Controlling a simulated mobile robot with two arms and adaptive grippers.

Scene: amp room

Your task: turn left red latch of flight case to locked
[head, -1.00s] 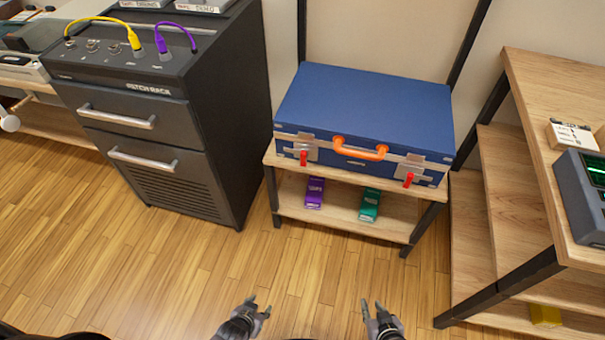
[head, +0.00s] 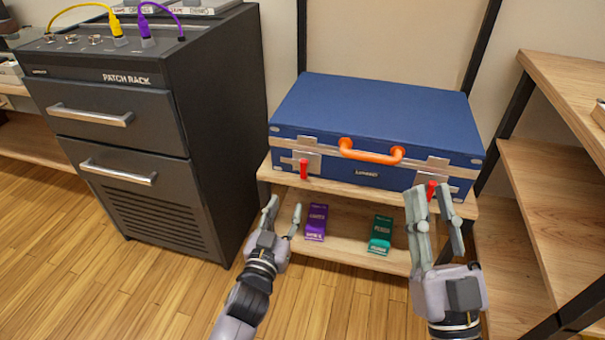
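The blue flight case (head: 378,112) lies closed on top of a small wooden stand, with an orange handle (head: 371,151) on its front. The left red latch (head: 304,169) hangs from a silver plate at the front left. The right red latch (head: 431,189) is at the front right, partly behind my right gripper. My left gripper (head: 284,215) is open and empty, below and slightly left of the left latch and apart from it. My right gripper (head: 431,200) is raised in front of the right latch; its fingers look apart and empty. I cannot tell whether it touches the latch.
The wooden stand (head: 268,175) has a lower shelf with a purple pedal (head: 316,222) and a green pedal (head: 380,235). A dark patch rack (head: 215,130) stands left and wooden shelving (head: 535,165) right. Bare floor (head: 110,270) lies at the front left.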

